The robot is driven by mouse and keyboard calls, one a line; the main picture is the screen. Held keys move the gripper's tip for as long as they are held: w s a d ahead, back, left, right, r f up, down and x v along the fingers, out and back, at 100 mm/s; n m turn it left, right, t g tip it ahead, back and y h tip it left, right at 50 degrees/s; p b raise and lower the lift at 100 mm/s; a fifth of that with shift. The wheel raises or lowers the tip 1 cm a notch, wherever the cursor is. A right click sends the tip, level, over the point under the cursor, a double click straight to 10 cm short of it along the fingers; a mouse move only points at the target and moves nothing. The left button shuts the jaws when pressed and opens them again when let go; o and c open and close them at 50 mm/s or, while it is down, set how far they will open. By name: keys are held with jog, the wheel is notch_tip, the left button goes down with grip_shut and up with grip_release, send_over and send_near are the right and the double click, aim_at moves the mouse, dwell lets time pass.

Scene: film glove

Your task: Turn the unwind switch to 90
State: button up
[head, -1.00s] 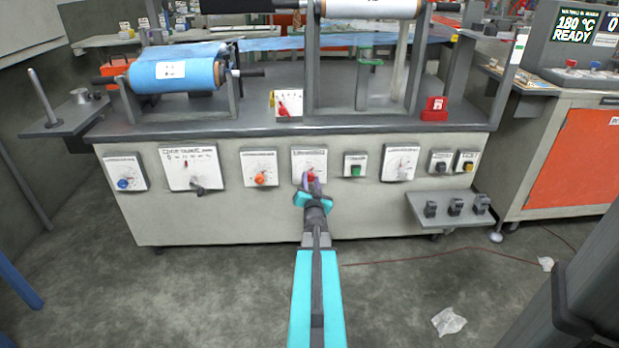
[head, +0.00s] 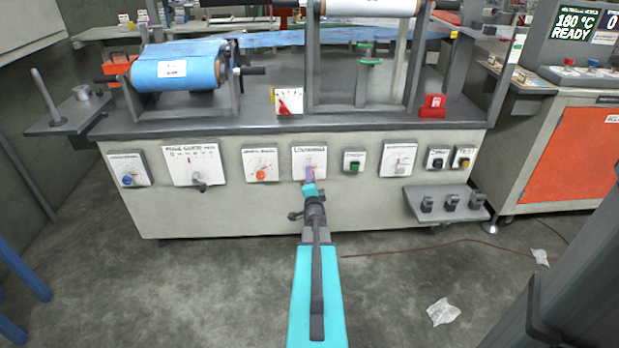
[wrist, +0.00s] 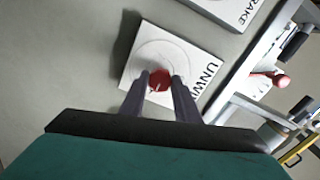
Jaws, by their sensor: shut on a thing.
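The unwind switch is a red round knob (wrist: 159,79) on a white dial plate (wrist: 168,45), whose visible lettering reads "UNWI". In the wrist view the knob sits between the two dark fingers of my gripper (wrist: 161,84), which is shut on it. In the head view the same plate (head: 309,155) is on the front panel, near the middle. My gripper (head: 309,174) reaches up to it from below and hides the knob there. The pointer's reading is too small and covered to tell.
An orange knob (head: 261,174) on its plate is left of my gripper, and a green button (head: 354,167) is to the right. A small shelf with dark pedals (head: 452,202) juts out at the panel's lower right. The floor in front is mostly clear, with crumpled paper (head: 443,311).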

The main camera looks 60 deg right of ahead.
jog(key=shift+s+d+m, duration=0.15)
jog(key=shift+m, duration=0.35)
jog(key=o, duration=0.9)
jog(key=shift+o, duration=0.7)
jog(key=p+v, duration=0.5)
jog(key=v, duration=0.9)
jog(key=shift+p, duration=0.3)
